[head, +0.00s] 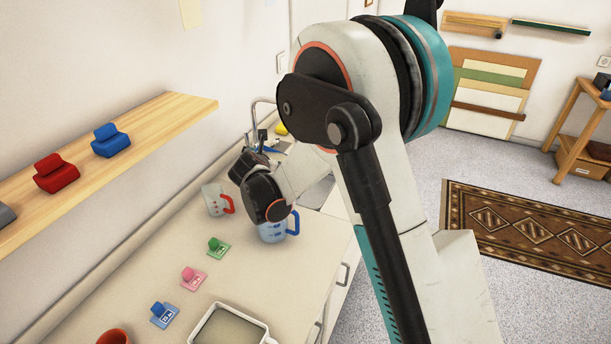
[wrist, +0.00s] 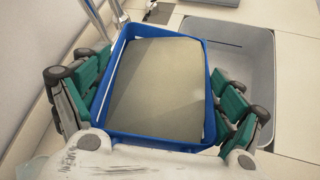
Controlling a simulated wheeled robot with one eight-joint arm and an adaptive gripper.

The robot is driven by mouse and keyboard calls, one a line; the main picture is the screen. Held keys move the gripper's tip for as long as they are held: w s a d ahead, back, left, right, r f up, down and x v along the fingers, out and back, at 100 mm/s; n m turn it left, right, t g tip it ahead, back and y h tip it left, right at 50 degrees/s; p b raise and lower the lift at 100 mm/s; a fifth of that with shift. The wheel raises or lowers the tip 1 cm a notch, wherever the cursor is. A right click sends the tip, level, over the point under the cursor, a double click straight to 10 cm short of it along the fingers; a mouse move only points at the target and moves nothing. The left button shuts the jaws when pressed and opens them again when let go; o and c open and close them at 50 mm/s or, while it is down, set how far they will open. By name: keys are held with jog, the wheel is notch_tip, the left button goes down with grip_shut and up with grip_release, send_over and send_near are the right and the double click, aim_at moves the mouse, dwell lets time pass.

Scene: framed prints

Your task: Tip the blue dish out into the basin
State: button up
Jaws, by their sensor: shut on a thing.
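The blue dish (wrist: 207,95) fills the middle of the wrist view. It is rectangular with a blue rim, and a flat grey-brown surface lies inside it; I cannot tell whether that is liquid. My gripper (wrist: 160,95) has green fingers at the dish's left and right sides and is shut on it. The grey basin (wrist: 252,62) lies below and to the right of the dish, partly covered by it; its visible part looks empty. In the head view, only a bit of blue (head: 272,150) shows beyond my wrist, and my arm hides most of the basin.
A tap (head: 262,104) stands by the basin. On the counter are a red-handled jug (head: 217,200), a blue-handled jug (head: 275,231), several small coloured pieces and a white tub (head: 214,312). A wooden shelf (head: 150,125) juts from the left wall.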

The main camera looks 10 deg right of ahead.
jog(key=shift+w+d+f+m+y+p, duration=0.15)
jog(key=shift+d+m+y+p, duration=0.3)
jog(key=shift+d, duration=0.5)
dwell(0.9)
jog(key=shift+w+d+f+m+g+y, duration=0.1)
jog(key=shift+d+f+m+g+y, duration=0.25)
jog(key=shift+d+f+y, duration=0.5)
dwell(0.6)
jog(key=shift+d+f+m+y+b, duration=0.4)
jog(key=shift+d+f+m, duration=0.1)
jog(key=shift+d+f, duration=0.45)
dwell(0.4)
jog(key=shift+w+d+r+m+y+p, duration=0.1)
jog(key=shift+d+r+m+y+p, duration=0.3)
jog(key=shift+y+p, duration=0.3)
dwell(0.7)
jog(key=shift+w+d+r+m+y+p, duration=0.1)
jog(key=shift+d+r+m+y+p, duration=0.45)
jog(key=shift+d+y+p, duration=0.25)
dwell(1.2)
